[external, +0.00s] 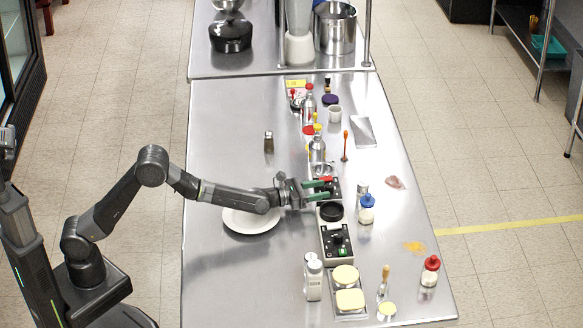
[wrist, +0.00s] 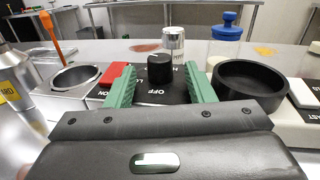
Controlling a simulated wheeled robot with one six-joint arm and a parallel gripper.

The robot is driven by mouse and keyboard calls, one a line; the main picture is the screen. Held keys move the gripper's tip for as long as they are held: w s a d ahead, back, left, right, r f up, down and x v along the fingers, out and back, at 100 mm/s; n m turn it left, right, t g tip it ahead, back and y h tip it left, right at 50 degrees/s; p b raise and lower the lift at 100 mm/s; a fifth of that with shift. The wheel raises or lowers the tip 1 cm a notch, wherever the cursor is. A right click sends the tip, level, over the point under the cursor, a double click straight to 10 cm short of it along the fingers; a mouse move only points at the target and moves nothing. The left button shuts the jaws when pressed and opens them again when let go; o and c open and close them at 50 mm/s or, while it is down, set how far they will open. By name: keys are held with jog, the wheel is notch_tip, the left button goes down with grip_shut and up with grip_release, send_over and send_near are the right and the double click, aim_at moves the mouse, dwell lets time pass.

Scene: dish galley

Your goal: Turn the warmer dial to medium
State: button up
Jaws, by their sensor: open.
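The warmer dial (wrist: 160,69) is a black round knob on a dark panel (wrist: 150,97) marked OFF on the side near me. Other letters beside the knob are partly covered, and I cannot make out a pointer showing its setting. A red switch (wrist: 112,74) marked ON sits left of the dial. My gripper (wrist: 160,78) is open, with one green finger on each side of the dial; I cannot tell whether they touch it. In the external view my gripper (external: 317,190) is over the warmer's dark box (external: 335,187), and the dial is hidden there.
A black ring-shaped dish (wrist: 250,80) stands close right of my fingers, and a metal cup (wrist: 77,79) stands left. A shaker (wrist: 173,40) and a blue-lidded jar (wrist: 226,42) stand behind. A second control box (external: 337,243) and a white plate (external: 250,220) are nearby.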

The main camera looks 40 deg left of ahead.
aim_at(325, 189)
jog(key=v, duration=0.3)
jog(key=shift+s+b, duration=0.1)
jog(key=shift+b, duration=0.2)
notch_tip(325, 189, up, 7)
jog(key=p, duration=0.2)
